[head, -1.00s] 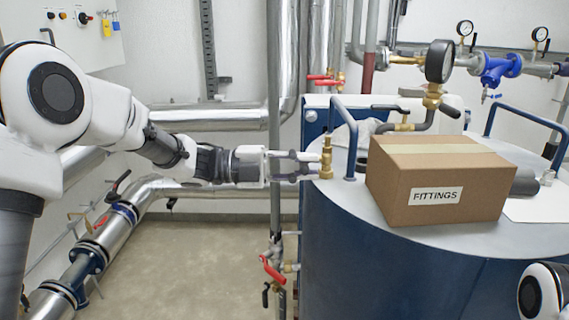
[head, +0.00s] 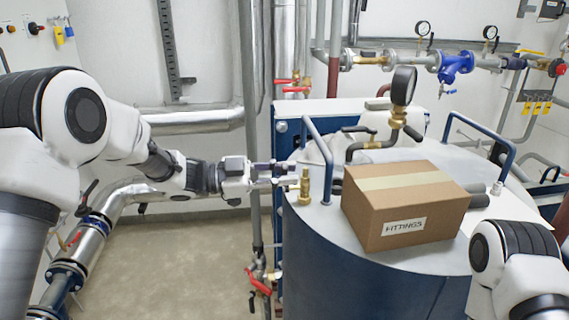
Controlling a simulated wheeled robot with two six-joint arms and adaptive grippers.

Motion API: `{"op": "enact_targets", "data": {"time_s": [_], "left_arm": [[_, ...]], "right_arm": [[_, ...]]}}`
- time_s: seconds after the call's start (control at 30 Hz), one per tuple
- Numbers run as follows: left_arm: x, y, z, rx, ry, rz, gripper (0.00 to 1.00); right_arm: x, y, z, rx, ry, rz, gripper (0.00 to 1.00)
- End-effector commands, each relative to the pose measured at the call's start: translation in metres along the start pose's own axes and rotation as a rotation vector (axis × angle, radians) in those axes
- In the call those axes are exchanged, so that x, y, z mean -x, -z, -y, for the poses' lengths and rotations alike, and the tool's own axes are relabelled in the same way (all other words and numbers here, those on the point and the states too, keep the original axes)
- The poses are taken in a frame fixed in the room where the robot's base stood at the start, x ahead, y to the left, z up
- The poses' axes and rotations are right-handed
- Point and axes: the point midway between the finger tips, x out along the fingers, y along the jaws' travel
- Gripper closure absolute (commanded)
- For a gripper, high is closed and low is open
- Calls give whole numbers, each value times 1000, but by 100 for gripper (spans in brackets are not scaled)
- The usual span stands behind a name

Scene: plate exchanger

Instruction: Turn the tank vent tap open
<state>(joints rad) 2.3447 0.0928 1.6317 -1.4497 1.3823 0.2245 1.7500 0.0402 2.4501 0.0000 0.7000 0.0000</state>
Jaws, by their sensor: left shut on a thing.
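The blue tank (head: 350,270) with a pale grey top fills the lower middle right. A small upright brass fitting (head: 304,188) stands on its left edge; it appears to be the tank vent tap. My left gripper (head: 288,174) comes in level from the left, its fingers at the upper part of this brass tap and shut on it. The fingers partly hide the tap's top, so I cannot tell how far it is turned. My right arm shows at the lower right; its gripper is out of view.
A cardboard box marked FITTINGS (head: 405,205) sits on the tank top, right of the tap. A gauge (head: 403,86) and black-handled valve (head: 357,131) rise behind the box. Floor at left is clear.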

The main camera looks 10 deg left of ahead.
Motion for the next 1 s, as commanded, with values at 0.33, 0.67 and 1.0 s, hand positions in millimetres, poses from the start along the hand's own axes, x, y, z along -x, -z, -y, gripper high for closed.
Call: {"op": "enact_targets", "data": {"time_s": [0.33,0.67,1.0], "left_arm": [[0,5,14,296,0,-2,100],[0,0,20,451,1,-2,100],[0,-1,21,484,2,-3,100]], "right_arm": [[42,0,0,0,0,0,60],[56,0,0,0,0,0,60],[58,0,0,0,0,0,60]]}}
